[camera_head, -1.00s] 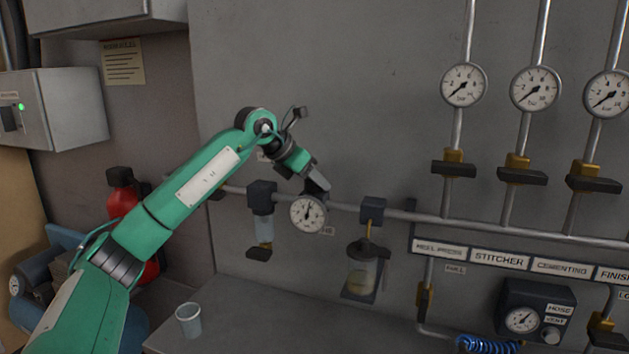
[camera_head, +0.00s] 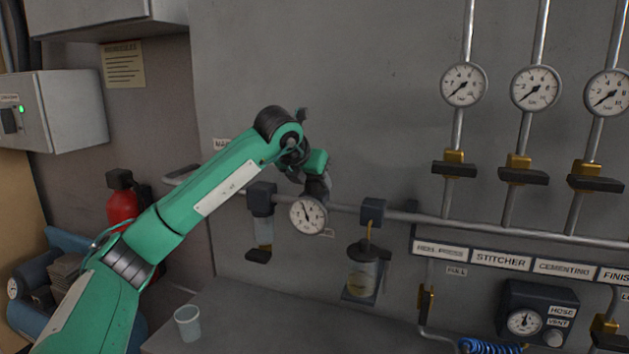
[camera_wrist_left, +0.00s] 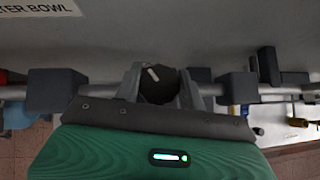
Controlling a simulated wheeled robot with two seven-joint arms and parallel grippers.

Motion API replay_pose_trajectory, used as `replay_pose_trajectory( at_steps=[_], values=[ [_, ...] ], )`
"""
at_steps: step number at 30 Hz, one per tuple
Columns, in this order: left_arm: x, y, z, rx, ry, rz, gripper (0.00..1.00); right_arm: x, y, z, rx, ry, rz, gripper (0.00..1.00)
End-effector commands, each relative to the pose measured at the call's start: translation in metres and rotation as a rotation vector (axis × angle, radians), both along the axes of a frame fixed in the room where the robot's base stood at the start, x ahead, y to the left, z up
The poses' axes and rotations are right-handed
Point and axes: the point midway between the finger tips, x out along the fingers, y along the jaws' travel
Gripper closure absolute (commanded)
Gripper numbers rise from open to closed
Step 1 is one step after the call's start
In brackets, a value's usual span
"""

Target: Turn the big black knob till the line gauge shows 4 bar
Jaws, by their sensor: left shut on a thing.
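The big black knob (camera_wrist_left: 158,84) shows in the left wrist view with a short white mark on its face. My left gripper (camera_wrist_left: 160,88) is shut on it, one finger on each side. In the head view my left gripper (camera_head: 318,188) is just above the line gauge (camera_head: 308,215) and hides most of the knob. The line gauge is a round white dial on the pipe. Its needle points up and a little left; its figures are too small to read. My right gripper is not in view.
A hose gauge (camera_head: 525,322) sits on a box at lower right. A cup (camera_head: 188,322) stands on the bench. Three gauges with valves are at upper right.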

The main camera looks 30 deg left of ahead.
Motion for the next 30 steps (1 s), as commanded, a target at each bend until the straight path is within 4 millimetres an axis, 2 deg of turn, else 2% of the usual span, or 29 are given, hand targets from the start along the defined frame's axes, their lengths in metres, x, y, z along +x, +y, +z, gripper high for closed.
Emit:
replay_pose_trajectory(
  at_steps=[10, 11, 13, 14, 23, 26, 30],
  values=[
    [0.000, 0.000, 0.000, 0.000, 0.001, 0.001, 0.82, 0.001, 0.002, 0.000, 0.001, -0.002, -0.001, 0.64],
    [0.000, 0.000, 0.000, 0.000, 0.001, 0.001, 0.54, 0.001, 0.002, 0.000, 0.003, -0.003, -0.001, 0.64],
    [0.000, 0.000, 0.000, 0.000, 0.001, 0.001, 0.40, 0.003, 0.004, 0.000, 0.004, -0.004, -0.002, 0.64],
    [0.000, 0.000, 0.000, 0.001, 0.001, 0.001, 0.38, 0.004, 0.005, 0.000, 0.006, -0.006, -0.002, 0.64],
    [-0.001, 0.000, 0.001, 0.001, 0.000, 0.001, 0.38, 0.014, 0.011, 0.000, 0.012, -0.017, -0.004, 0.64],
    [-0.007, -0.001, 0.006, 0.001, -0.001, 0.001, 0.38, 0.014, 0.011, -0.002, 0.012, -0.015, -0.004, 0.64],
    [-0.024, -0.002, 0.024, 0.000, -0.004, 0.000, 0.38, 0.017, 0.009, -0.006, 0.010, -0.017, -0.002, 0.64]
  ],
)
